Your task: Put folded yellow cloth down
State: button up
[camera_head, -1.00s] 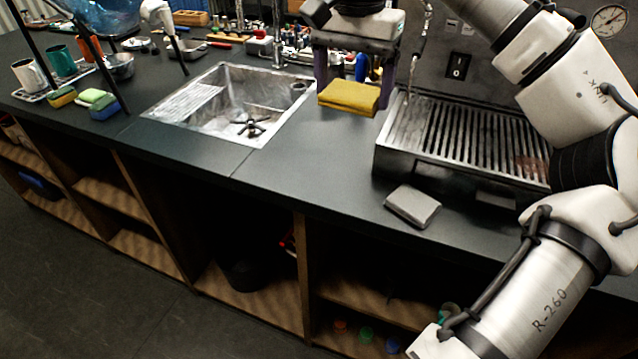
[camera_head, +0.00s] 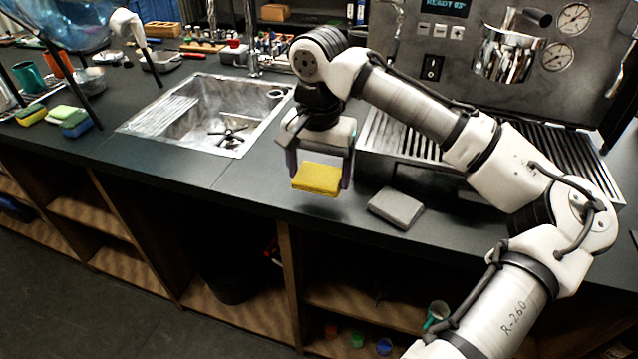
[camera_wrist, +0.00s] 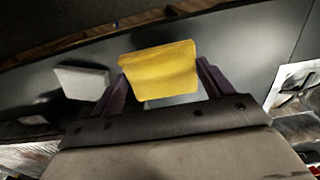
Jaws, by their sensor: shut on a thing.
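The folded yellow cloth (camera_head: 317,179) is held level between the fingers of my gripper (camera_head: 319,172). It hangs over the dark counter, near its front edge, between the sink and a folded grey cloth. In the wrist view the yellow cloth (camera_wrist: 159,72) sits between the two dark fingers of my gripper (camera_wrist: 162,84), which are shut on its sides. The cloth seems to be a little above the counter (camera_head: 262,183); the exact gap cannot be told. The folded grey cloth (camera_head: 396,208) lies flat on the counter to the right, and also shows in the wrist view (camera_wrist: 82,82).
The steel sink (camera_head: 215,115) is to the left. The brewer's slatted drip tray (camera_head: 400,145) stands behind and right of my gripper. Sponges (camera_head: 70,118) lie at the far left. The counter between sink and grey cloth is bare. Open shelves lie below.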

aim_at(319, 176)
jog(key=shift+f, duration=2)
jog(key=shift+f, duration=0.2)
jog(key=o, duration=0.9)
jog(key=shift+c, duration=0.2)
jog(key=shift+r, duration=0.1)
notch_tip(319, 176, up, 12)
jog(key=shift+r+b, duration=0.15)
jog(key=shift+b, duration=0.3)
